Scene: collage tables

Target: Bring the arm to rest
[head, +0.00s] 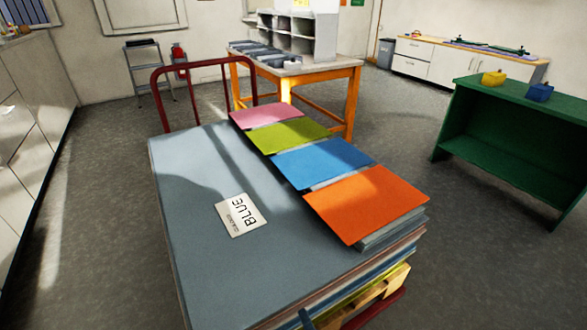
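Neither of my grippers shows in the head view, and no arm of mine can be made out. A large stack of grey-blue sheets (215,275) lies in front of me on a cart with a red rail (205,64). A white card reading "BLUE" (241,215) lies on the stack. Pink (266,116), green (288,135), blue (320,162) and orange (367,203) sheets lie in a row along its right side. A small blue piece (306,319) shows at the bottom edge; I cannot tell what it is.
An orange-framed table (335,70) with a grey shelf unit (305,35) and trays stands behind the cart. A green bench (510,115) at right holds a yellow block (494,78) and a blue block (539,92). White cabinets (30,110) line the left. Floor (450,250) is clear at right.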

